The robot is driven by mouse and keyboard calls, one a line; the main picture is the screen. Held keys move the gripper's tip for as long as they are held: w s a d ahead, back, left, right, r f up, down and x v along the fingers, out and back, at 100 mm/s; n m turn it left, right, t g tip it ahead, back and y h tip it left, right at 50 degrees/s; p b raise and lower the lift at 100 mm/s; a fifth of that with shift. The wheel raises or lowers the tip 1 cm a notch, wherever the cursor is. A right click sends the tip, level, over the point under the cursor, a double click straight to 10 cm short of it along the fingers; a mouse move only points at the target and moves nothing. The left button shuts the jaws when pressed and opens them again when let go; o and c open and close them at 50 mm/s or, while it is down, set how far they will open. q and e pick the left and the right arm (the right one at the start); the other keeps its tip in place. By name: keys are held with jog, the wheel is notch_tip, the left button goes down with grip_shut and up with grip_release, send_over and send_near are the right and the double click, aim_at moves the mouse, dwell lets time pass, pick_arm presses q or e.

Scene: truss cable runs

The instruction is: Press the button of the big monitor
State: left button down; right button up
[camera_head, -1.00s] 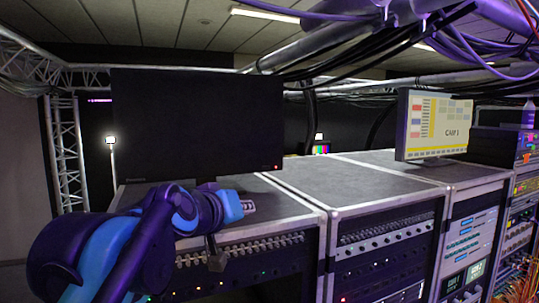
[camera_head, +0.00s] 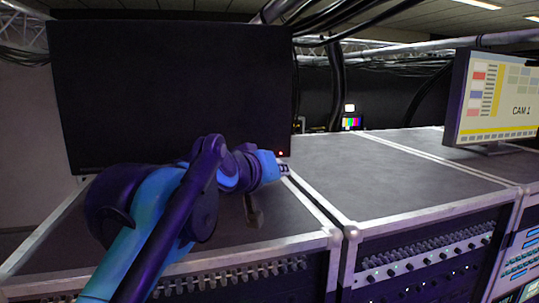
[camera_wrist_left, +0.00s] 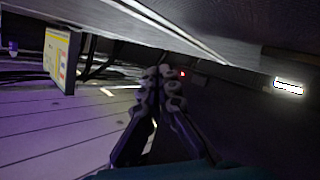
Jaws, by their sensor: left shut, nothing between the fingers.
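The big monitor (camera_head: 170,90) has a black screen and stands at the left on the rack tops. A small red light (camera_head: 281,153) shows at its lower right corner, where the button appears to be. It also shows in the left wrist view (camera_wrist_left: 183,74), just right of my fingertips. My left gripper (camera_head: 285,169) is shut and empty, just below the red light in the head view. In the left wrist view its fingers (camera_wrist_left: 165,72) are together. I cannot tell whether they touch the monitor. My right gripper is not in view.
A smaller lit monitor (camera_head: 497,98) reading "CAM 1" stands at the right. The rack top (camera_head: 370,170) between the monitors is clear. Rack fronts with knobs (camera_head: 425,257) are below. Black cables (camera_head: 335,85) and truss bars run overhead and behind.

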pick_arm(q)
jog(key=shift+w+f, duration=0.1)
jog(key=shift+w, duration=0.55)
jog(key=w, duration=0.2)
jog(key=w+a, duration=0.1)
jog(key=w, duration=0.1)
jog(key=w+a+p, duration=0.1)
jog(key=w, duration=0.1)
jog(key=shift+w, duration=0.1)
jog(key=shift+w+a, duration=0.3)
jog(key=shift+w, duration=0.3)
jog(key=shift+w, duration=0.15)
dwell(0.4)
jog(key=shift+w+p, duration=0.1)
jog(key=shift+p, duration=0.25)
jog(key=shift+w+a, duration=0.1)
jog(key=shift+w, duration=0.1)
